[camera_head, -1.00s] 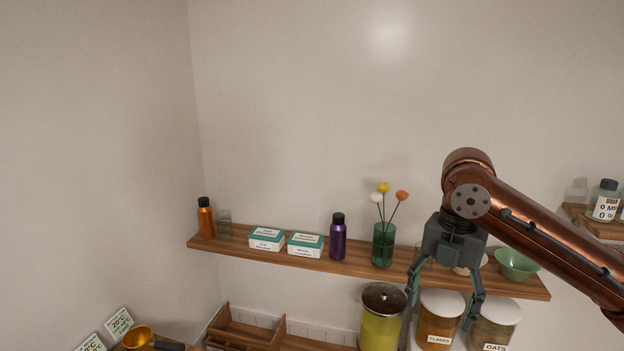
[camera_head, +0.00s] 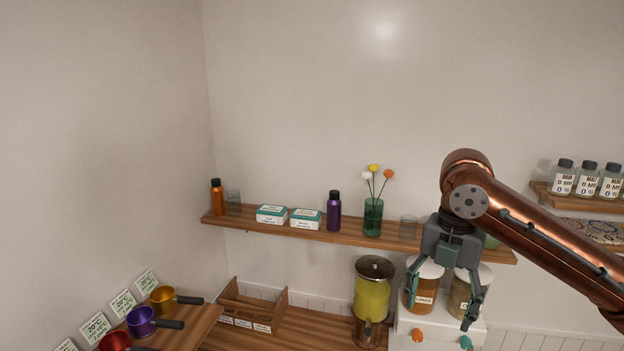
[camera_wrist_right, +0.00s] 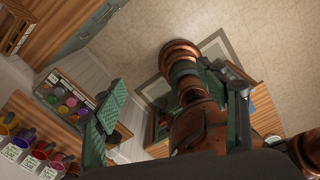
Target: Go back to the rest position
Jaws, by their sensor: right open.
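My right gripper (camera_head: 443,294) hangs at the end of the copper arm that comes in from the right in the head view. Its two green fingers are spread apart with nothing between them. They show in front of the jars below the wall shelf. In the right wrist view the gripper (camera_wrist_right: 172,115) also shows its fingers wide apart, with my own copper arm parts and the floor beyond. My left gripper is not in the head view.
A wooden wall shelf (camera_head: 270,226) holds bottles, boxes, a green vase (camera_head: 373,218) and a glass. Below stand a yellow dispenser (camera_head: 372,290), a jar (camera_head: 421,290) and a wooden rack (camera_head: 252,305). Coloured pans (camera_head: 142,321) lie at lower left. Another shelf (camera_head: 560,200) holds bottles at right.

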